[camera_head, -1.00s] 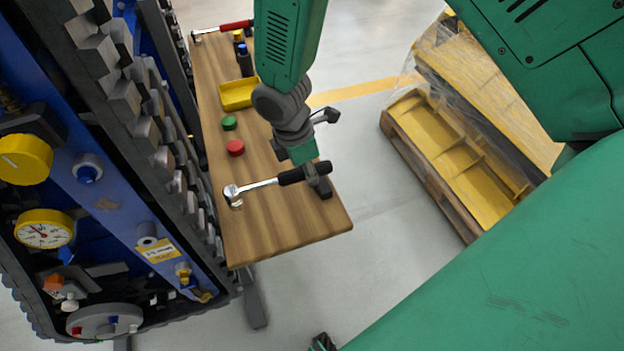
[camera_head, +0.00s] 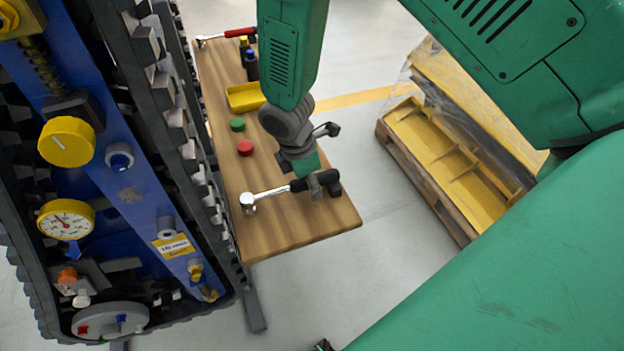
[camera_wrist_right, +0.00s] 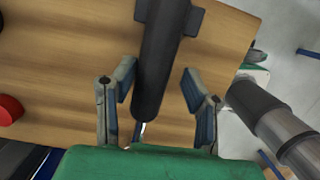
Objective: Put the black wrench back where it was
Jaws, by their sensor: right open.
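The black wrench, with a black handle and a shiny ratchet head (camera_head: 247,202), lies across the near end of the wooden table (camera_head: 285,230). Its head points left. My right gripper (camera_head: 312,178) is low over the handle end. In the right wrist view, the black handle (camera_wrist_right: 166,60) runs between the two open fingers of this gripper (camera_wrist_right: 158,85), with visible gaps on both sides. A dark block shows on each side of the handle farther up there. The gripper partly hides the handle in the head view. My left gripper is not in view.
A red cap (camera_head: 245,148), a green cap (camera_head: 237,125), a yellow tray (camera_head: 246,97), dark bottles (camera_head: 251,66) and a red-handled wrench (camera_head: 240,32) lie farther up the table. A tracked carrier (camera_head: 130,180) stands close on the left. A pallet (camera_head: 425,185) with yellow parts stands right.

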